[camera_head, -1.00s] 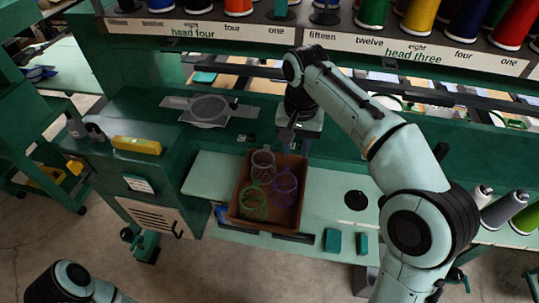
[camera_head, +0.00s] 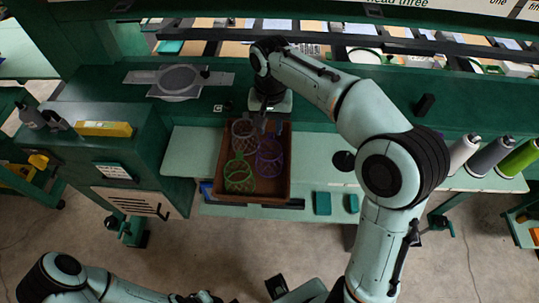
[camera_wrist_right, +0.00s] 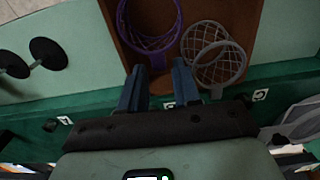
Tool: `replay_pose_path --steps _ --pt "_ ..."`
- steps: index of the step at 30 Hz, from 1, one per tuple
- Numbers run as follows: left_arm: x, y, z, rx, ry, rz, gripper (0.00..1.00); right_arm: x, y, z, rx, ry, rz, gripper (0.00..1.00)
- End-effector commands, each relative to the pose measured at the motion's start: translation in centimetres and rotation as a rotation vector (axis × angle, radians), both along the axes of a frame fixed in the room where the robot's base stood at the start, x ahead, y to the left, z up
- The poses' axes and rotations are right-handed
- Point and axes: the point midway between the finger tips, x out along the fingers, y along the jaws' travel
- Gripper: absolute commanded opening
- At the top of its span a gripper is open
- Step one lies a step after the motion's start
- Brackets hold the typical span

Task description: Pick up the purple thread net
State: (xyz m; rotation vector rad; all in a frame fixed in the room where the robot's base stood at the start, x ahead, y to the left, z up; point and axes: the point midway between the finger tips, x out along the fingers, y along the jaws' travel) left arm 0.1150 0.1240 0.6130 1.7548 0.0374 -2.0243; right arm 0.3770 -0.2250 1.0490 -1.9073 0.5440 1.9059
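The purple thread net (camera_head: 269,158) stands in a brown box (camera_head: 249,198), on its right side in the head view. In the right wrist view the purple net (camera_wrist_right: 150,42) is at the upper left, ahead of the fingers. My right gripper (camera_head: 267,122) is at the box's back edge, behind the nets. In the right wrist view its two fingers (camera_wrist_right: 160,85) are apart with nothing between them. The purple net is clear of both fingers. My left arm lies along the bottom left of the head view; its gripper is at most partly visible at the bottom edge.
A green net (camera_head: 239,176) and a white net (camera_head: 244,133) share the box, close to the purple one. The box stands on a pale green tabletop (camera_head: 320,165). Thread cones (camera_head: 488,156) stand at the right. A green shelf wall runs behind.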

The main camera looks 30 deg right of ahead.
Motion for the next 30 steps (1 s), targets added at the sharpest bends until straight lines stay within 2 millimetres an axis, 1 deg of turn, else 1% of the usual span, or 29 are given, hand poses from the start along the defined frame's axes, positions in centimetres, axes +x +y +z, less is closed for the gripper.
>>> replay_pose_path --steps 1,3,6,9,14,15,18,30 --pt "-0.2 0.0 -0.3 0.001 0.002 0.000 0.33 -0.1 -0.1 -1.1 0.000 0.005 0.000 0.32" --pt "-0.3 0.0 -0.5 0.000 0.003 0.000 0.33 -0.2 -0.1 -2.2 0.000 0.005 0.001 0.32" --pt "-0.4 0.0 -0.7 0.000 0.003 0.000 0.33 -0.1 -0.1 -3.2 -0.001 0.004 0.000 0.32" --pt "-0.4 0.0 -0.7 0.000 0.004 0.000 0.33 -0.1 -0.1 -3.6 0.000 0.001 0.000 0.32" --pt "-0.4 0.0 -0.7 0.000 0.003 0.000 0.33 -0.1 -0.1 -3.5 0.000 0.001 0.000 0.32" --pt "-0.4 0.0 -0.7 0.000 0.003 0.000 0.33 -0.1 -0.1 -3.5 0.001 0.001 0.000 0.29" --pt "-0.4 0.0 -0.7 0.000 0.003 0.000 0.33 -0.1 -0.1 -3.5 0.001 0.001 0.000 0.00" --pt "-0.3 0.0 -0.6 0.000 0.003 0.000 0.33 -0.1 -0.1 -3.4 0.000 0.000 0.001 0.00"
